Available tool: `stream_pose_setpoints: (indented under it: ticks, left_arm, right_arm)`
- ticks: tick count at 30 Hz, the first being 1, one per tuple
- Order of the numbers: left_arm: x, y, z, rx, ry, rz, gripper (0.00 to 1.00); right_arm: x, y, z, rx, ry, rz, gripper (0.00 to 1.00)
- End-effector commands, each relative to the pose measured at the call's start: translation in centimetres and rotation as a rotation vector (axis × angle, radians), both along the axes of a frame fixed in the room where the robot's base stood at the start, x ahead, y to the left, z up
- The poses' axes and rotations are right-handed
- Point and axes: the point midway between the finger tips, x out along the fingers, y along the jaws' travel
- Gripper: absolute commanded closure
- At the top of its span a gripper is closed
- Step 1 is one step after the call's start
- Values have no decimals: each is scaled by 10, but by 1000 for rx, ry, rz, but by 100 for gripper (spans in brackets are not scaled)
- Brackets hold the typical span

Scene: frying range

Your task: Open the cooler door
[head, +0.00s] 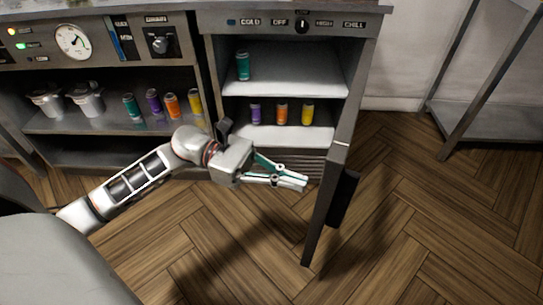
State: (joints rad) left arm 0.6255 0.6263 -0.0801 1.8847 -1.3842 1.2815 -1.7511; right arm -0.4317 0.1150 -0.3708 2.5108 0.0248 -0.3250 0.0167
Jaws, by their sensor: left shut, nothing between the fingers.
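The cooler (209,68) stands at the centre, with its control panel on top. Its door (318,222) is swung wide open toward me, seen nearly edge-on, with a dark handle (343,199) on its right side. Inside, a teal can stands on the upper shelf (297,84), and purple, orange and yellow cans stand on the lower shelf. My left gripper (305,182) is shut and empty, in front of the cooler's lower part and just left of the door's inner side. Whether it touches the door is unclear. My right gripper is not in view.
Left of the cooler, a cabinet shelf (80,124) holds two metal pots (88,100) and several coloured cans. A metal rack (490,120) stands at the far right. The wooden floor (440,220) right of the door is clear.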

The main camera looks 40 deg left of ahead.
Motion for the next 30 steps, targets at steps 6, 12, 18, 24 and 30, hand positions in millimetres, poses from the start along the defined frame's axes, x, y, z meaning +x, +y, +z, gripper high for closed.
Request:
stream_pose_setpoints:
  ticks: [6, 12, 18, 24, 30]
  left_arm:
    - [4, -18, 0, -2, 0, 0, 100]
    - [5, -20, 0, 0, 1, 0, 100]
    - [5, -21, 0, 0, 1, 0, 100]
    - [11, -53, 2, -2, -4, -3, 100]
    - [21, -96, 2, -2, -4, -2, 100]
  right_arm:
    - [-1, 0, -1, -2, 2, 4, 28]
    - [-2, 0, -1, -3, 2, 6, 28]
    - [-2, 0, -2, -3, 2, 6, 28]
    - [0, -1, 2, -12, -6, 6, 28]
    - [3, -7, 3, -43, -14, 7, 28]
